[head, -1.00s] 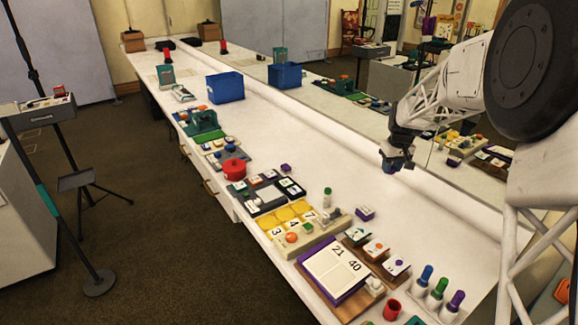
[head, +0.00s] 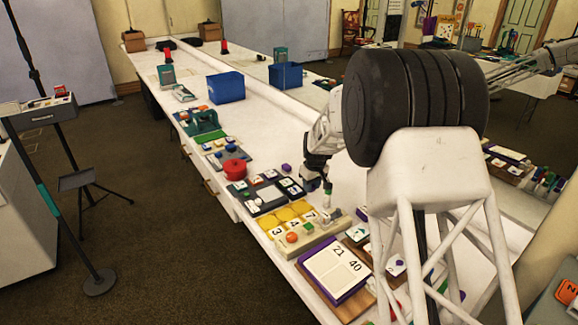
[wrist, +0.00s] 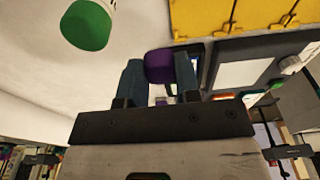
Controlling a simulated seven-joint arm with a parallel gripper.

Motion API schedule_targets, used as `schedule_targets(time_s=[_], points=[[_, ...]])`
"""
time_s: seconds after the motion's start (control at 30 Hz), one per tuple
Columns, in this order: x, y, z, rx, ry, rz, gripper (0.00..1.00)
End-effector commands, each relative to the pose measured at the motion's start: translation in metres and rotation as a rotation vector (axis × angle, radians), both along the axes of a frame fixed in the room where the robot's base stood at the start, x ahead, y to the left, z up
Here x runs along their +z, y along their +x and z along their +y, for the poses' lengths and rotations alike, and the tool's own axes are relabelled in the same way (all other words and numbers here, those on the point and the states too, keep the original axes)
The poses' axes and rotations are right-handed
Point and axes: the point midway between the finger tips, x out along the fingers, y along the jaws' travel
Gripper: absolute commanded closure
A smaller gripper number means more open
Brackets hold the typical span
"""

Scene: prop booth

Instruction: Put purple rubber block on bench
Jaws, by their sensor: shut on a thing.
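In the wrist view, a purple block (wrist: 159,65) sits between the two fingers of my gripper (wrist: 158,78). The gripper is shut on it. In the head view my gripper (head: 313,183) is over the white bench (head: 272,135), close to the small white piece with a green top (head: 328,188). The held block is small and hard to make out there. The gap between it and the bench cannot be judged. Other purple pieces lie on the bench, one left of the gripper (head: 286,168) and one to its lower right (head: 361,214).
The green-topped piece (wrist: 87,24) is at upper left in the wrist view. A blue bin (head: 226,87) is farther back. Bare bench lies between bin and gripper.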

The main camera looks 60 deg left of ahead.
Motion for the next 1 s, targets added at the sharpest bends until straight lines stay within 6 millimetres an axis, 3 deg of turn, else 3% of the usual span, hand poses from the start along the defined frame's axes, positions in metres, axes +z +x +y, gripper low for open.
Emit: schedule_targets(time_s=[0.57,1.0], points=[[-0.004,-0.003,0.004,0.002,0.0,0.0,0.95],[-0.008,0.017,0.038,0.001,0.001,0.0,0.95]])
